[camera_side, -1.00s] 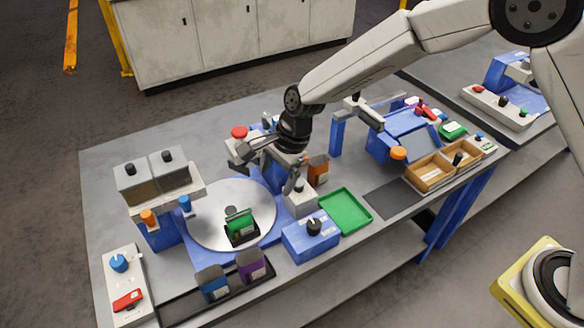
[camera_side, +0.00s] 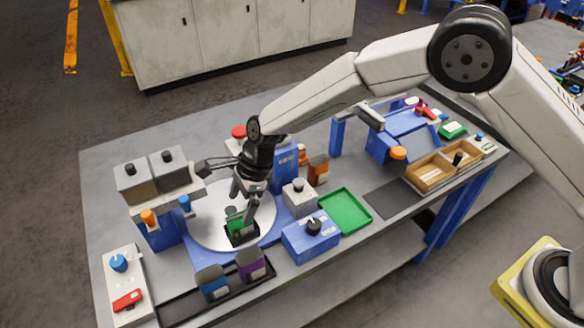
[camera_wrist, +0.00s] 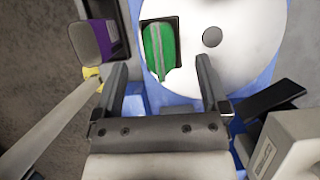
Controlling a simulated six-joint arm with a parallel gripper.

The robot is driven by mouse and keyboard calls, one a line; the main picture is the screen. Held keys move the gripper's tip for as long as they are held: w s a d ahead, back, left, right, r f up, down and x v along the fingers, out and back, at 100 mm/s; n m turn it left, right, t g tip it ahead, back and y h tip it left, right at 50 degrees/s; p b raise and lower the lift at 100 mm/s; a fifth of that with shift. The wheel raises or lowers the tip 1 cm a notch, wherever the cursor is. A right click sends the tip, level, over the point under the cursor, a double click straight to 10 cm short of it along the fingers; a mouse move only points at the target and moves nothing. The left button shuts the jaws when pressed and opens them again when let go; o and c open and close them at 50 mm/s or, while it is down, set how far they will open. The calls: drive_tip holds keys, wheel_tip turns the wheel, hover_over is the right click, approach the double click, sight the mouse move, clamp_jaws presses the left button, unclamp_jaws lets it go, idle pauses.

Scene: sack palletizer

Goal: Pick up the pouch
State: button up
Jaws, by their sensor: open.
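A green pouch (camera_side: 236,226) stands in a black holder (camera_side: 243,239) on the round white turntable (camera_side: 203,222). In the wrist view the green pouch (camera_wrist: 158,48) lies ahead of and between my two fingers, with the black holder's rim (camera_wrist: 179,30) around it. My gripper (camera_side: 241,205) is open and empty in the side view, above and close to the green pouch, and its fingers partly cover it. In the wrist view my gripper's (camera_wrist: 163,62) fingers are spread wide.
A blue pouch (camera_side: 212,283) and a purple pouch (camera_side: 251,266) stand in a black tray at the front. An orange-brown pouch (camera_side: 318,170), a green tray (camera_side: 345,211) and a blue box with a black knob (camera_side: 310,238) are to the right. Dispensers (camera_side: 153,182) stand left.

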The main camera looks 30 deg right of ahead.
sight(238, 213)
drive_tip(key=shift+f, duration=0.1)
drive_tip(key=shift+x, duration=2.55)
drive_tip(key=shift+c, duration=0.2)
clamp_jaws()
